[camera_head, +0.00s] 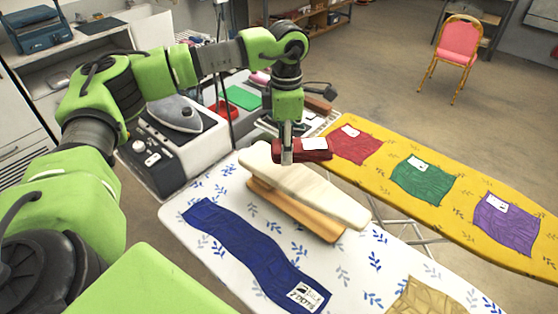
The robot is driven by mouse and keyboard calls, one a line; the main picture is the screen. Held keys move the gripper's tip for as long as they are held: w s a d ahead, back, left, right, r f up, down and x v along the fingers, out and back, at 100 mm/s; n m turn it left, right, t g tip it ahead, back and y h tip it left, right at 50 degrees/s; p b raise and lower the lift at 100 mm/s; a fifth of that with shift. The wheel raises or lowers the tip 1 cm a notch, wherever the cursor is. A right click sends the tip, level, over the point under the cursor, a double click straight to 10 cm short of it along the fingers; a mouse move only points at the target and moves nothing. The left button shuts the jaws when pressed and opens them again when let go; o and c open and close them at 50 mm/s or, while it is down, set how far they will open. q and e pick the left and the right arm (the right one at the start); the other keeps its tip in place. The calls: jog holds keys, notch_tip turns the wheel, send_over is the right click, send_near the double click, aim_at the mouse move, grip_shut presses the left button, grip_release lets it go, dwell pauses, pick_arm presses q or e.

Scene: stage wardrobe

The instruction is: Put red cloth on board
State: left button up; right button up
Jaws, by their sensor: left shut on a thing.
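My left gripper (288,157) is shut on a dark red folded cloth (318,155) with a white label. It holds it over the far part of a small cream sleeve board (300,187). Whether the cloth touches the sleeve board cannot be told. The sleeve board stands on a white ironing board with blue leaves (232,256). Another red cloth (357,147) with a white label lies flat on a yellow ironing board (458,227) at the right, beside a green cloth (422,179) and a purple cloth (505,220). My right gripper is not in view.
A blue cloth (245,245) and a tan cloth (425,299) lie on the white board. A steam iron (177,113) rests on its station at the left. A red tray (222,109) is behind. A pink chair (459,45) stands far off on open floor.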

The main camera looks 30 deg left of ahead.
aim_at(279, 176)
pick_arm(q)
jog(key=shift+s+a+f+p, duration=0.15)
jog(key=shift+s+f+p, duration=0.2)
jog(key=shift+s+f, duration=0.6)
notch_tip(279, 176, down, 3)
jog(key=shift+s+f+p, duration=0.1)
jog(key=shift+s+p, duration=0.05)
jog(key=shift+p, duration=1.05)
jog(key=shift+f, duration=0.35)
jog(key=shift+f, duration=0.2)
jog(key=o, duration=1.1)
jog(key=shift+r, duration=0.1)
